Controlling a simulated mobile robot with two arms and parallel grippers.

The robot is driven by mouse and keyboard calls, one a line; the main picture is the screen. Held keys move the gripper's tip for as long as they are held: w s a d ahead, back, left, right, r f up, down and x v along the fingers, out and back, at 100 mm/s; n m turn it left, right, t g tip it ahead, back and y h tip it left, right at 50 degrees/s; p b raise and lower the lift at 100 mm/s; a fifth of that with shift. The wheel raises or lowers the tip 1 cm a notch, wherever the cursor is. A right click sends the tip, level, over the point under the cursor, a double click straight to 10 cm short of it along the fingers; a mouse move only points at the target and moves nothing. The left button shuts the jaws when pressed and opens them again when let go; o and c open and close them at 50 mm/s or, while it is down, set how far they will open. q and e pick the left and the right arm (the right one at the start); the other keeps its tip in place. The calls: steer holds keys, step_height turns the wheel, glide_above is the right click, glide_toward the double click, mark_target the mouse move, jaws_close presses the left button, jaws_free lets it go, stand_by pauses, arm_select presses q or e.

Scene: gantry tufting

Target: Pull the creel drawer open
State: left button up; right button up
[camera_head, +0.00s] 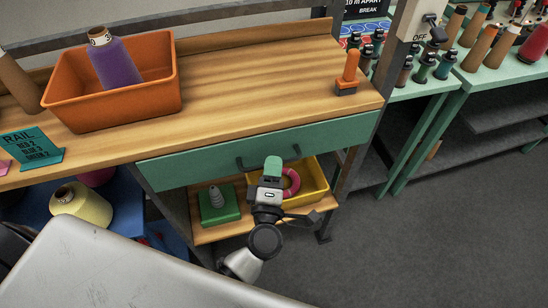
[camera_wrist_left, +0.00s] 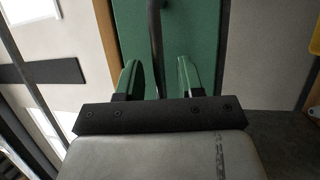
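The creel drawer (camera_head: 200,167) is a wide green front under the wooden bench top, and it looks shut. Its dark bar handle (camera_head: 240,163) is partly hidden behind my left gripper (camera_head: 272,164). In the left wrist view the green drawer front (camera_wrist_left: 205,25) fills the top middle, and the dark handle (camera_wrist_left: 155,40) runs down between the two green fingers of my left gripper (camera_wrist_left: 158,77). The fingers are open, with a gap on each side of the handle. Neither finger clearly touches it. My right gripper is not in view.
Below the drawer, a shelf holds a yellow bin (camera_head: 316,180) with a pink ring and a green block (camera_head: 218,208) with a grey cone. An orange bin (camera_head: 160,95) with a purple cone stands on the bench top (camera_head: 240,85). Grey floor (camera_head: 430,240) is clear at right.

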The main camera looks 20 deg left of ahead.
arm_select(q)
steer(key=shift+x, duration=0.9)
steer(key=shift+c, duration=0.4)
jaws_close()
